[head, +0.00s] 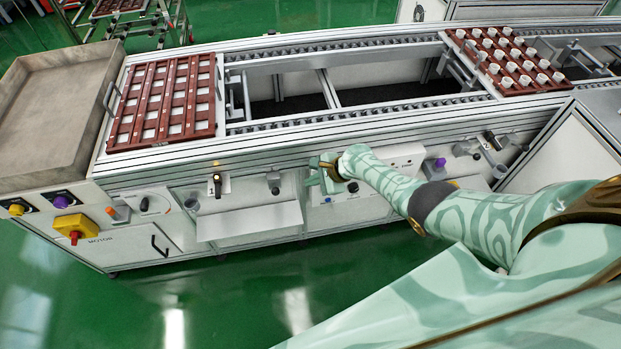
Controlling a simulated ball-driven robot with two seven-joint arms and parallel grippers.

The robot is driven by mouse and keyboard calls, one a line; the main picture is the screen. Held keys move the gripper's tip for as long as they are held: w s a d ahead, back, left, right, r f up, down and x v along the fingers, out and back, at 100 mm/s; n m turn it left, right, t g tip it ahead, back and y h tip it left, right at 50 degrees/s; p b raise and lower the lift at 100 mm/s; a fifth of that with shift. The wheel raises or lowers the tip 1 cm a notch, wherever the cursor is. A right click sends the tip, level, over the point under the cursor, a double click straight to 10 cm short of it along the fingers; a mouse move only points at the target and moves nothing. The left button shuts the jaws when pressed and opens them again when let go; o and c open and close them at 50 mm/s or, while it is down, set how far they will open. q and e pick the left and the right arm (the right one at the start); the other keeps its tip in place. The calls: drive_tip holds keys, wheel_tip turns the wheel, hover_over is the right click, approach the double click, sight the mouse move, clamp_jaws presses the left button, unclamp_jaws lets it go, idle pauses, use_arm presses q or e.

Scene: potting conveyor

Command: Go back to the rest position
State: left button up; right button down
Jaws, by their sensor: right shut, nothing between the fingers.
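My right gripper (316,176) is at the front panel of the conveyor (300,144), at the left edge of a white control box (400,158) with dark knobs. It is small in the picture and its fingers are closed with nothing held. I cannot tell whether it touches the panel. My right arm, pale green with darker bands, reaches in from the lower right. My left gripper is not in view.
A brown empty-celled tray (127,128) lies on the conveyor's left. Another brown tray (514,89) with several white pots is at the right. A grey metal bin (30,178) stands far left. Front knobs include a red-and-yellow switch (74,229). Green floor (235,285) is clear.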

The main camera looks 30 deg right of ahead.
drive_tip(key=s+d+f+n+h, duration=0.2)
drive_tip(key=s+f+n+h, duration=0.1)
drive_tip(key=s+f+n, duration=0.5)
drive_tip(key=s+d+f+n+h, duration=0.2)
drive_tip(key=s+f+n, duration=0.3)
drive_tip(key=s+n, duration=0.4)
drive_tip(key=s+a+f+n+g, duration=0.1)
drive_tip(key=s+f+n, duration=0.1)
drive_tip(key=s, duration=1)
drive_tip(key=s+a+f+n+g, duration=0.2)
drive_tip(key=s+f, duration=0.1)
drive_tip(key=s, duration=0.9)
drive_tip(key=s+a+f+n+g, duration=0.2)
drive_tip(key=s+f, duration=0.1)
drive_tip(key=s, duration=0.8)
drive_tip(key=shift+s+a+n, duration=0.15)
drive_tip(key=shift+s+n, duration=0.15)
drive_tip(key=shift+s, duration=0.1)
